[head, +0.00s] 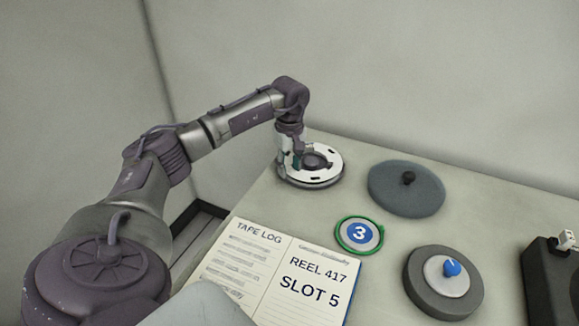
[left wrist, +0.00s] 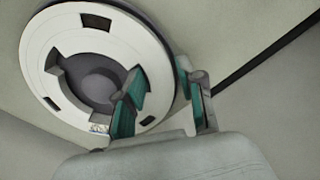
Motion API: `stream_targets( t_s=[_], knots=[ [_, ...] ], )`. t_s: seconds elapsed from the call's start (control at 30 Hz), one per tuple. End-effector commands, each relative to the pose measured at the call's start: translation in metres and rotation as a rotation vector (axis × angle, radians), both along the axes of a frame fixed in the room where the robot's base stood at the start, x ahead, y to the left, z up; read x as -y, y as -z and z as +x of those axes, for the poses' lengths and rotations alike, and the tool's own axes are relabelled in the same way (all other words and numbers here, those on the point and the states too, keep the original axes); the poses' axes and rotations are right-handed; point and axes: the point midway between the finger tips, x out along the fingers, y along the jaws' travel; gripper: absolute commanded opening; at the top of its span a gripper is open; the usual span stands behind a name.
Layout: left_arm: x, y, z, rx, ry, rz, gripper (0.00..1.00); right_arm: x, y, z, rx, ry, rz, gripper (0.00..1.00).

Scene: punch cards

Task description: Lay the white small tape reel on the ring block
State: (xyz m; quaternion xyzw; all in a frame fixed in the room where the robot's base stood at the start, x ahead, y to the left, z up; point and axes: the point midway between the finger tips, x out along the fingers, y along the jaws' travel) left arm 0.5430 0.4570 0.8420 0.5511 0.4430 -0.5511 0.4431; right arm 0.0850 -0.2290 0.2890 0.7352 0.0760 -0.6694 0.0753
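The white small tape reel (head: 328,167) lies at the table's far left, with a dark hub and dark windows. It also shows in the left wrist view (left wrist: 42,72), with a darker round edge beneath it. I cannot tell whether that edge belongs to the ring block. My left gripper (head: 299,163) is down at the reel's left side. In the left wrist view its teal-padded fingers (left wrist: 160,100) stand apart, one over the reel's face and one beyond its rim. I see no clear grip. My right gripper is out of view.
A grey disc with a black knob (head: 405,190) lies right of the reel. A green-rimmed disc marked 3 (head: 359,234), a grey round block with a blue knob (head: 418,283) and an open log book (head: 270,270) lie nearer. A dark box (head: 552,290) stands at right.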

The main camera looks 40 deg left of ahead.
Motion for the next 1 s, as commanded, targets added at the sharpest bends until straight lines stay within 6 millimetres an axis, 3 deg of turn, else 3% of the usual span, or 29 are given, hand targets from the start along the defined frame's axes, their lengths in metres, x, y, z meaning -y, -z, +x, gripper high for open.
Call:
stream_targets(
  t_s=[0.03,0.27,0.63,1.0],
  knots=[
    [0.000,0.000,0.000,0.000,0.000,0.000,0.38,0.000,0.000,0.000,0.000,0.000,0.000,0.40],
    [0.000,0.000,0.000,0.000,0.000,0.000,0.00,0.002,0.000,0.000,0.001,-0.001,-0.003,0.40],
    [0.000,-0.003,0.001,0.002,0.000,0.000,0.00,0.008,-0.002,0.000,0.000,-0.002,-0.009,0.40],
    [0.000,-0.025,0.000,0.002,-0.001,0.001,0.00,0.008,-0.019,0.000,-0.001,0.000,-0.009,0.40]
  ],
)
